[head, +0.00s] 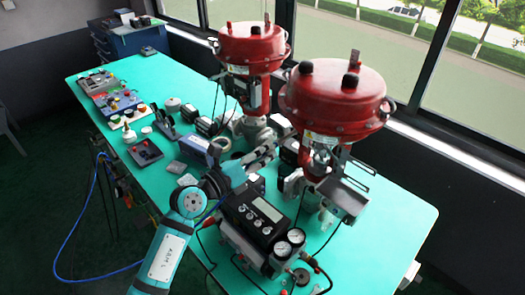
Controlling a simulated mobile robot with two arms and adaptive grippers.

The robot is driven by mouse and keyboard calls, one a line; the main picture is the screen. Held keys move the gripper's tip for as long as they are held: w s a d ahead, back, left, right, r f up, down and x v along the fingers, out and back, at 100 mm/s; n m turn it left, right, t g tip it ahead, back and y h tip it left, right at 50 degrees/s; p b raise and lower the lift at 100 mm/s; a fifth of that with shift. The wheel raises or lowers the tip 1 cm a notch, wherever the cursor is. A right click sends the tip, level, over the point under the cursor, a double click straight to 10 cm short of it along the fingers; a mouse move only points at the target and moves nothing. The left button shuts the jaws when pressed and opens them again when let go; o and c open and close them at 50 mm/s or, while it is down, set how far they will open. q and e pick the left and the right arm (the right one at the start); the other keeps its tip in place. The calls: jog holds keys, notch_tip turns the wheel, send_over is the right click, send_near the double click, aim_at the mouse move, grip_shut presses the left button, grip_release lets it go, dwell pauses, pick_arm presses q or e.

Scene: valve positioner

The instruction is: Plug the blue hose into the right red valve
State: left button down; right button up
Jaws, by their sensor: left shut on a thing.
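Two red valves stand on the green table: the right red valve (335,100) is nearer, and the left red valve (252,48) is behind it. My left gripper (268,150) reaches in low between them, just left of the right valve's lower body. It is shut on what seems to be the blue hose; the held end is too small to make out. The blue hose (68,245) hangs in a loop off the table's left side, passes behind my left arm, and a short blue stretch shows beside the wrist. My right gripper is out of view.
A black positioner unit with gauges (262,225) stands in front of the right valve, close under my left arm. Several small instruments (120,105) line the table's left side. Windows and a sill (450,140) bound the far side. The table's right front (400,225) is clear.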

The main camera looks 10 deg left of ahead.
pick_arm(q)
jog(key=shift+w+d, duration=0.25)
jog(key=shift+w, duration=0.15)
dwell(0.3)
jog(key=c, duration=1.1)
grip_release()
jog(key=v, duration=1.2)
